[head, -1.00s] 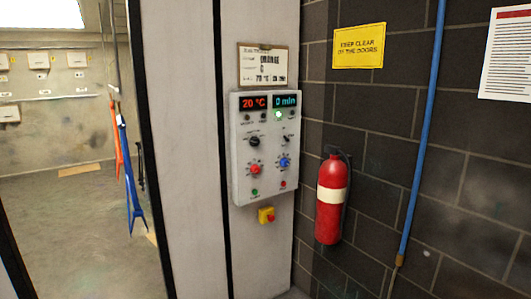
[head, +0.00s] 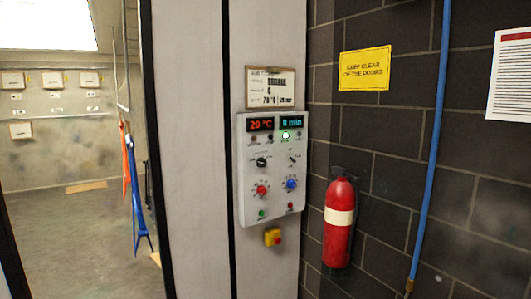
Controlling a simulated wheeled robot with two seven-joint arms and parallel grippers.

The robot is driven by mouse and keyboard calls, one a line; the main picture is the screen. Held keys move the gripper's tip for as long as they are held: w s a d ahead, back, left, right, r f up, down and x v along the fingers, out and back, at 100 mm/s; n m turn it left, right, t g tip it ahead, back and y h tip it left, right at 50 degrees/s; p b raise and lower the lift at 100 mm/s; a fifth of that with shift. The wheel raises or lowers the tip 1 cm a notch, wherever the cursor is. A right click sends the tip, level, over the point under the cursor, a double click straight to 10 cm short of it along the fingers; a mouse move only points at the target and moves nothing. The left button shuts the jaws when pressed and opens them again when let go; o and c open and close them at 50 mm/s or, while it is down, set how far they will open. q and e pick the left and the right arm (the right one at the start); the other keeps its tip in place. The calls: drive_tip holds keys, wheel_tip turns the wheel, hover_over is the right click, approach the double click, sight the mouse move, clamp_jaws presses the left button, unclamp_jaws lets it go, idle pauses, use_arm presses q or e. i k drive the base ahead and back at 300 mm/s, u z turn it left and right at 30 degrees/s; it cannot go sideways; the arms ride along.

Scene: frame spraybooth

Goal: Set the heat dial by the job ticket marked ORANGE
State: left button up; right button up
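The control panel (head: 271,170) is a pale box on the booth's white post. Its red display (head: 260,125) reads 20 °C and its blue-green display (head: 291,121) reads 0 min. A red dial (head: 262,190) sits at lower left and a blue dial (head: 292,184) at lower right; I cannot tell which marks they point to. A black knob (head: 262,162) is above the red dial. The job ticket (head: 270,87) is on a clipboard above the panel; it appears to read ORANGE, with 70 °C and a blurred minutes figure. Neither gripper is in view.
A yellow box with a red button (head: 273,237) is below the panel. A red fire extinguisher (head: 339,222) hangs on the dark block wall to the right, beside a blue pipe (head: 430,150). The booth opening at left shows hanging orange and blue frames (head: 138,195).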

sight(261, 190)
drive_tip(key=u, duration=0.1)
drive_tip(key=i, duration=2.2)
drive_tip(key=z, duration=0.25)
